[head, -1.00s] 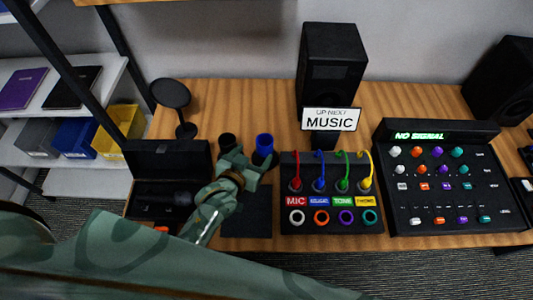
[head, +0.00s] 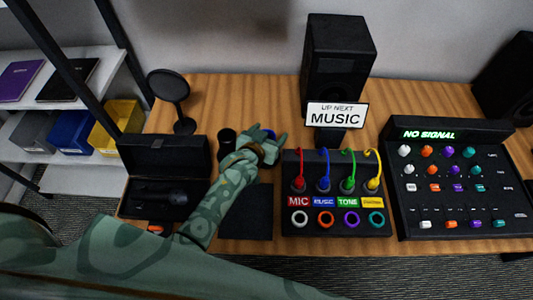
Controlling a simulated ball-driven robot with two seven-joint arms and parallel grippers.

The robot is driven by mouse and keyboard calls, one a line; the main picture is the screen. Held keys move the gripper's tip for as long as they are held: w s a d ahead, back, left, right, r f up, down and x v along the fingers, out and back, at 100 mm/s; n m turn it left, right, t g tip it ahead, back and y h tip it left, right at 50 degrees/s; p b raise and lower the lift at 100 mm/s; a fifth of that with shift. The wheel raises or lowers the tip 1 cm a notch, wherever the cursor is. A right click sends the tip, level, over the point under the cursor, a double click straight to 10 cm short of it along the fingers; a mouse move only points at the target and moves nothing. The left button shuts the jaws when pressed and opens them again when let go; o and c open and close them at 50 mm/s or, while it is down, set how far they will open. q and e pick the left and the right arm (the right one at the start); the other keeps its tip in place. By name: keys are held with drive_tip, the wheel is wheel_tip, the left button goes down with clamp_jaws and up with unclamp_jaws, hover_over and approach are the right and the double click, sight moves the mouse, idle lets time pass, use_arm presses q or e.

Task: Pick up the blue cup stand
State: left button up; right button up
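The blue cup stand (head: 269,134) is at the back of the wooden table, left of the cable panel. Only a bit of its blue rim shows; my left gripper hides the rest. My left gripper (head: 268,142) is at the cup, with its fingers apart and the blue rim showing between and behind them. Whether the fingers touch the cup cannot be seen. A black cup (head: 227,137) stands just to the left of the gripper. My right gripper is not in view.
The cable panel (head: 337,222) with coloured cables is close on the right. A music sign (head: 337,116) and speaker (head: 338,58) stand behind it. An open black case (head: 165,153) and a round black disc on a stand (head: 168,86) are left. A dark mat (head: 246,222) lies in front.

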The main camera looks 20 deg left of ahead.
use_arm(q)
clamp_jaws()
drive_tip(key=shift+r, duration=0.1)
